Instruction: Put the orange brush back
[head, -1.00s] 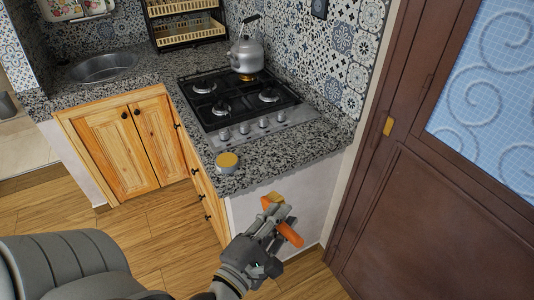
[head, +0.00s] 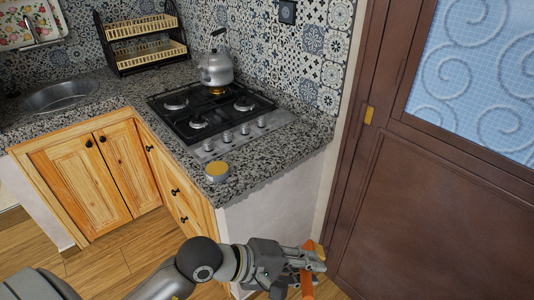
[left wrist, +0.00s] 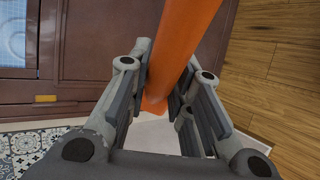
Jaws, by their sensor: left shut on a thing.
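The orange brush (head: 307,283) is held in my left gripper (head: 308,262), low in front of the white end wall of the counter and near the brown door. Its orange handle (left wrist: 187,45) runs between the two fingers of my left gripper (left wrist: 160,85) in the left wrist view. A yellowish-orange part shows at its upper end in the head view, partly hidden by the fingers. My right gripper is not in view.
The granite counter (head: 262,168) carries a gas hob (head: 212,117) with a kettle (head: 216,70). A two-tier rack (head: 140,45) and a sink (head: 60,96) are further left. The brown door (head: 425,215) closes off the right. Wooden floor lies below.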

